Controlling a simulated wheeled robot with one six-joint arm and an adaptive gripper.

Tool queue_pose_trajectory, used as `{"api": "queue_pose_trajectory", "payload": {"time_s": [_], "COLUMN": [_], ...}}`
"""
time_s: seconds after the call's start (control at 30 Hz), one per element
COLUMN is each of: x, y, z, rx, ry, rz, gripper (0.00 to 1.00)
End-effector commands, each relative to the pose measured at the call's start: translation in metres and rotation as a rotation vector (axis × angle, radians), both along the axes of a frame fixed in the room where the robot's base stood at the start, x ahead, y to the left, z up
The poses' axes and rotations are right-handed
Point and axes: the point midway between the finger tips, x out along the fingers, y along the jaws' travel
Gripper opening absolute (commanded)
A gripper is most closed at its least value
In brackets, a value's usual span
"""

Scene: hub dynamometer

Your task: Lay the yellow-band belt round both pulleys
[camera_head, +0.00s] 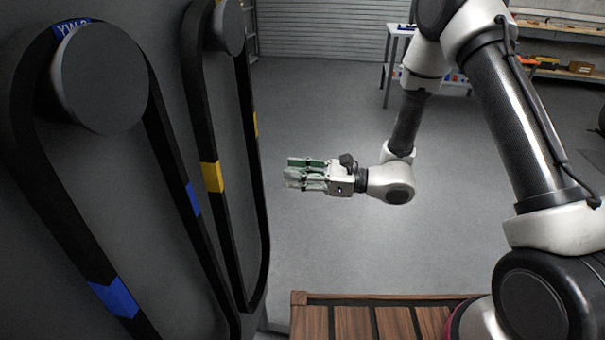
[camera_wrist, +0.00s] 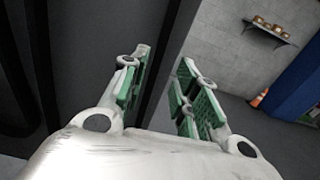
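The yellow-band belt (camera_head: 212,177) is a black loop with yellow bands. It hangs from a round grey disc (camera_head: 228,27) on the dark panel at the left of the head view. My gripper (camera_head: 292,172) is to the right of this belt in the picture, apart from it, with its fingers pointing left. In the wrist view my gripper (camera_wrist: 163,65) has its two green-padded fingers apart with nothing between them. I cannot make out a separate pair of pulleys; the belt's lower end hangs as a narrow bend.
A slatted wooden surface (camera_head: 352,321) lies at the bottom. A table (camera_head: 398,31) and shelves (camera_head: 558,73) stand behind. The floor between is clear.

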Motion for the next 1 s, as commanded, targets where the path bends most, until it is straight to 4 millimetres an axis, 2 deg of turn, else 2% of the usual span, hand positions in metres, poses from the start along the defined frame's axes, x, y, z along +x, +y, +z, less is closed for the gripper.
{"api": "queue_pose_trajectory", "payload": {"time_s": [0.6,0.8,1.0], "x": [0.010,0.013,0.013], "y": [0.079,0.094,0.098], "z": [0.001,0.001,0.001], "rx": [-0.001,0.000,-0.001], "ry": [-0.003,-0.001,-0.001], "rz": [0.003,0.002,0.001], "gripper": [0.30,0.30,0.30]}}
